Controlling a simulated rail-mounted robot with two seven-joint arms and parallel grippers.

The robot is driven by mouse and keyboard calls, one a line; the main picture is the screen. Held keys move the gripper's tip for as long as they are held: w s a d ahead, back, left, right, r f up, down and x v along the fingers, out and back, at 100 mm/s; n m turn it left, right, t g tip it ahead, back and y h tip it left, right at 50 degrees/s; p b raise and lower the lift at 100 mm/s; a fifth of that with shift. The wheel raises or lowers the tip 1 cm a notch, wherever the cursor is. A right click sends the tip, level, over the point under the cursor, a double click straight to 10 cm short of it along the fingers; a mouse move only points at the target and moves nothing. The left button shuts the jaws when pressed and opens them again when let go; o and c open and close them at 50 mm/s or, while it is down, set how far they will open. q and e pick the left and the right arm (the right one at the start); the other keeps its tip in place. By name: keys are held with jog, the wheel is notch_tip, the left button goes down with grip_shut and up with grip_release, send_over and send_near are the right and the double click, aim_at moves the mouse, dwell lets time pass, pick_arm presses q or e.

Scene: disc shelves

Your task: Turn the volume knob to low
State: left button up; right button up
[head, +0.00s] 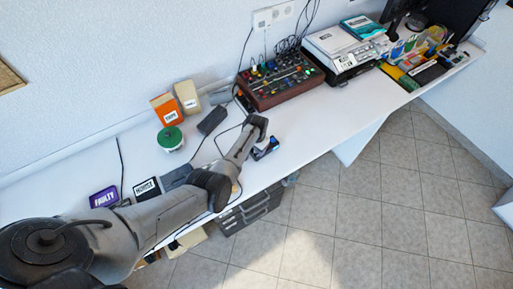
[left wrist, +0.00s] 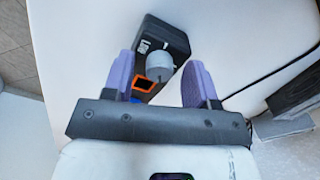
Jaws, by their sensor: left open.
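A black box (left wrist: 176,36) with a round grey knob (left wrist: 159,67) shows in the left wrist view. White lettering is on the box beside the knob, too small to read. My left gripper (left wrist: 160,72) is open, with one purple finger on each side of the knob and a gap to it on both sides. I cannot tell how far the fingertips are from the box face. In the head view my left gripper (head: 264,148) is low at the front edge of the white table, and the knob cannot be made out there. My right gripper is not in view.
A small orange-framed dark panel (left wrist: 145,84) sits near the left finger. A thin black cable runs over the white table (head: 310,125) on the right in the wrist view. A mixer (head: 280,82), a green disc (head: 170,137) and boxes stand farther back.

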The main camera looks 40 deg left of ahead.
pick_arm(q)
jog(key=c, duration=0.9)
jog(key=shift+c, duration=0.2)
